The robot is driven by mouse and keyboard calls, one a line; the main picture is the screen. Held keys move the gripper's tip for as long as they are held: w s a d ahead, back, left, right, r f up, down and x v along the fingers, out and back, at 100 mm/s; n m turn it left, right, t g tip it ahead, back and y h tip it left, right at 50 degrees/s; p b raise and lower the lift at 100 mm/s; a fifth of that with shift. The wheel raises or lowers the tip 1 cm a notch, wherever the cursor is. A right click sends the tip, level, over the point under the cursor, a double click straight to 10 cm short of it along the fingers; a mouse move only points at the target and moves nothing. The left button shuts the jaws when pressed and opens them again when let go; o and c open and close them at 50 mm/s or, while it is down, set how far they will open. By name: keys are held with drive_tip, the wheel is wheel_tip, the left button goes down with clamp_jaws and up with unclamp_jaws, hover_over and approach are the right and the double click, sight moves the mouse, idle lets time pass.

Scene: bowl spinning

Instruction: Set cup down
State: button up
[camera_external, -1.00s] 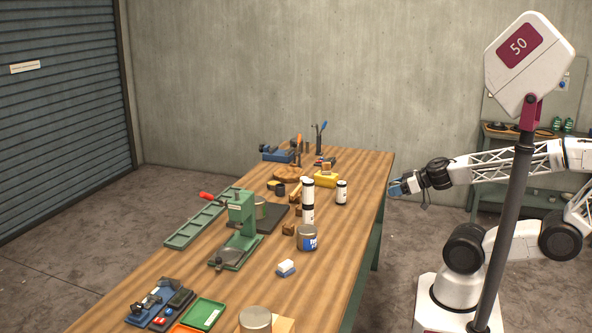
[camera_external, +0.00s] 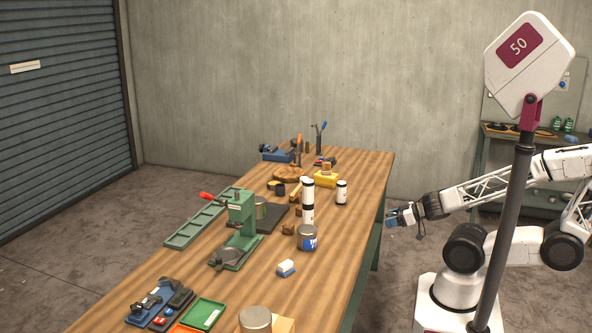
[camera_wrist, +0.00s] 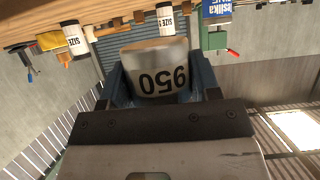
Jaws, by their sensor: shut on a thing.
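My gripper (camera_external: 392,219) is beside the right edge of the workbench, a little below the height of its top in the picture. In the wrist view, my gripper (camera_wrist: 162,80) has its blue fingers shut on a cup (camera_wrist: 155,52), one finger on each side. In the external view I cannot make out the cup at the fingers.
A pole (camera_external: 508,220) stands in front of my arm.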

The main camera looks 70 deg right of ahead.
drive_tip(key=shift+f, duration=0.8)
drive_tip(key=shift+w, duration=0.45)
drive_tip(key=shift+w, duration=0.25)
hover_over(351, 232)
drive_tip(key=s, duration=0.2)
drive_tip(key=shift+w+f, duration=0.1)
drive_tip(key=shift+f, duration=0.55)
idle(0.7)
drive_tip(key=shift+w, duration=0.45)
drive_tip(key=shift+w+f, duration=0.2)
drive_tip(key=shift+f, duration=0.4)
drive_tip(key=shift+w+f, duration=0.2)
drive_tip(key=shift+f, duration=0.8)
drive_tip(key=shift+f, duration=0.25)
